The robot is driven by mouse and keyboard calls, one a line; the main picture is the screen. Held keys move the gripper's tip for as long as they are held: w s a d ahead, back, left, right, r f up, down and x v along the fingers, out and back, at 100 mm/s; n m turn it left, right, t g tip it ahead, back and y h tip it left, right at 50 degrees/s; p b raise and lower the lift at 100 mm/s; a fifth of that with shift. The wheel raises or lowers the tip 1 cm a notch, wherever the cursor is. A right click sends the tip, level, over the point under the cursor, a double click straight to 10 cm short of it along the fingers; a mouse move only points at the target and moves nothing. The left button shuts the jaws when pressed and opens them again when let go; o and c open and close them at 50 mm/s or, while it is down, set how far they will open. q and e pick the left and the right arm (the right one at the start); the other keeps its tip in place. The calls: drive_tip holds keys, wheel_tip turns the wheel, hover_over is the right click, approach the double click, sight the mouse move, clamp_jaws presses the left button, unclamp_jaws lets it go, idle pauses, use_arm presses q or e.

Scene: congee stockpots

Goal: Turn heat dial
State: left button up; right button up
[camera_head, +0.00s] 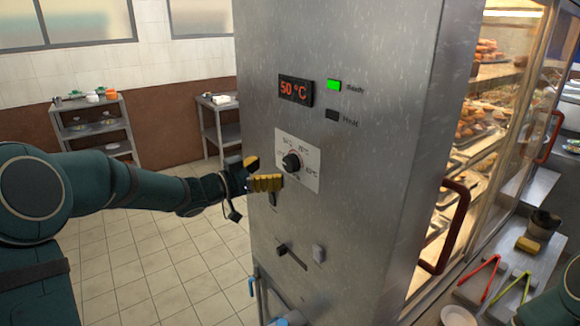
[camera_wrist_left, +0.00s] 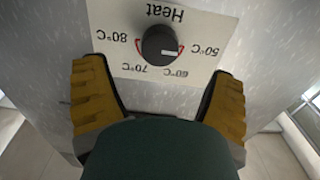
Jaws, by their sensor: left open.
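The heat dial (camera_head: 291,162) is a round black knob on a white scale plate (camera_head: 313,178) on the front of the steel cabinet. In the left wrist view the dial (camera_wrist_left: 155,43) appears upside down, with its white mark turned toward the 50°C label. My left gripper (camera_head: 268,173) is open, its yellow fingers just left of the dial in the head view. In the wrist view the fingers (camera_wrist_left: 158,75) are spread on either side, with the dial between and beyond them, apparently untouched. My right gripper does not show.
The cabinet's display (camera_head: 296,90) reads 50 °C. The Ready lamp (camera_head: 334,85) is green and the Heat lamp (camera_head: 332,115) is dark. Levers (camera_head: 283,250) sit below the dial. A red handle (camera_head: 447,226) and a glass food case stand at right. Tiled floor is clear at left.

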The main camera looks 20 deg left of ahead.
sight(287, 165)
use_arm(q)
drive_tip(key=x, duration=0.6)
drive_tip(key=shift+w+d, duration=0.2)
drive_tip(key=shift+w, duration=0.05)
drive_tip(key=c, duration=1.3)
